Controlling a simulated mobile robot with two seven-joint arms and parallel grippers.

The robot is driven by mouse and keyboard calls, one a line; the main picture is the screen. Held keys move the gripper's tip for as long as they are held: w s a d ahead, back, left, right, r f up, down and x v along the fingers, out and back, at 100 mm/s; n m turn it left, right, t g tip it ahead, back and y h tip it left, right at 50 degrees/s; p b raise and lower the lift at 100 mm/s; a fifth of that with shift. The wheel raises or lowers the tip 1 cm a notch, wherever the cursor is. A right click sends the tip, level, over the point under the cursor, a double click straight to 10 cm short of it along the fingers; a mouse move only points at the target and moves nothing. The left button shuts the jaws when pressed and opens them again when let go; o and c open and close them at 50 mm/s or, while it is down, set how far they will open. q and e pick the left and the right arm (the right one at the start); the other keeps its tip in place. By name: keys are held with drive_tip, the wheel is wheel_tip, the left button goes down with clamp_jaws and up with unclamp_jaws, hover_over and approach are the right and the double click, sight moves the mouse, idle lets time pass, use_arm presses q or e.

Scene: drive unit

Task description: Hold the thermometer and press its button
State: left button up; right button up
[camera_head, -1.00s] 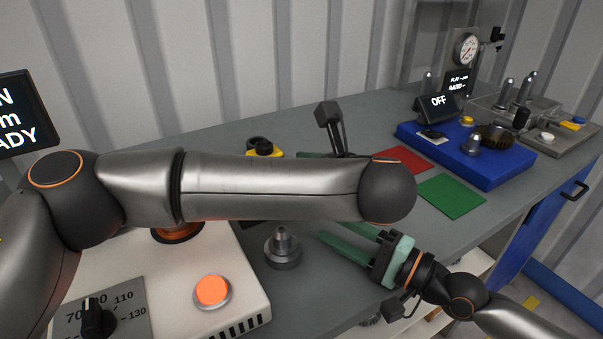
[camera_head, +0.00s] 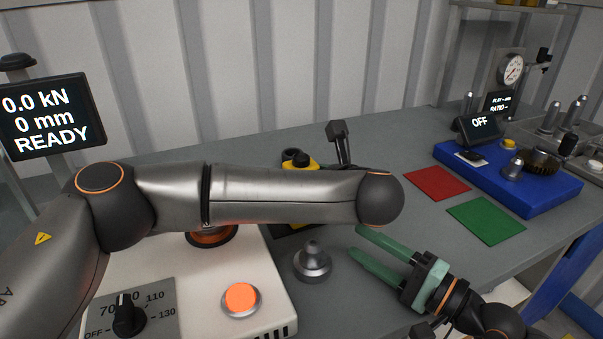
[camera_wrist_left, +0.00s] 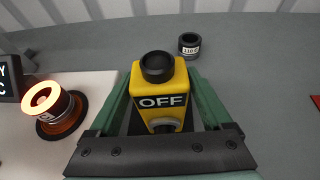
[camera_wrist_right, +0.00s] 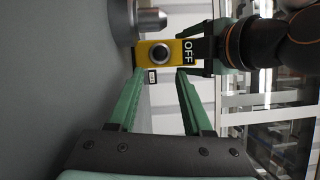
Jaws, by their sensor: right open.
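The thermometer is a yellow block with a dark OFF display and a black ring on its end (camera_wrist_left: 160,90). In the left wrist view it lies between the green fingers of my left gripper (camera_wrist_left: 160,74), which appear closed against its sides. In the head view my left arm hides most of it; a yellow edge (camera_head: 306,162) shows above the arm. In the right wrist view its face shows a round dark button (camera_wrist_right: 161,53) beside the OFF display. My right gripper (camera_head: 355,241) is open and empty, apart from the thermometer, its fingers pointing toward it.
A metal knob-like post (camera_head: 312,264) stands left of my right gripper. A white unit with an orange button (camera_head: 241,299) is at front left. Red (camera_head: 437,183) and green (camera_head: 486,221) mats and a blue base (camera_head: 540,190) lie to the right.

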use_arm(q)
clamp_jaws()
use_arm(e)
clamp_jaws()
idle(0.6)
idle(1.4)
drive_tip(key=shift+w+a+r+n+g, duration=0.1)
drive_tip(key=shift+a+r+n+g, duration=0.15)
drive_tip(key=shift+a+g, duration=0.55)
drive_tip(key=g, duration=0.2)
drive_tip(key=shift+s+a+r+n+g+h, duration=0.15)
drive_tip(key=shift+s+n+g+h, duration=0.1)
drive_tip(key=shift+s+g+h, duration=0.1)
drive_tip(key=shift+s+r+n+g, duration=0.15)
drive_tip(key=shift+s+n+g, duration=0.15)
drive_tip(key=shift+s+g, duration=0.35)
drive_tip(key=shift+s+g+h, duration=0.35)
drive_tip(key=shift+s+g, duration=0.25)
drive_tip(key=shift+g, duration=0.3)
drive_tip(key=shift+w+a, duration=0.65)
drive_tip(key=shift+w, duration=0.65)
drive_tip(key=shift+w+a, duration=0.6)
drive_tip(key=shift+w, duration=0.65)
drive_tip(key=shift+w+a, duration=0.65)
drive_tip(key=shift+w, duration=0.65)
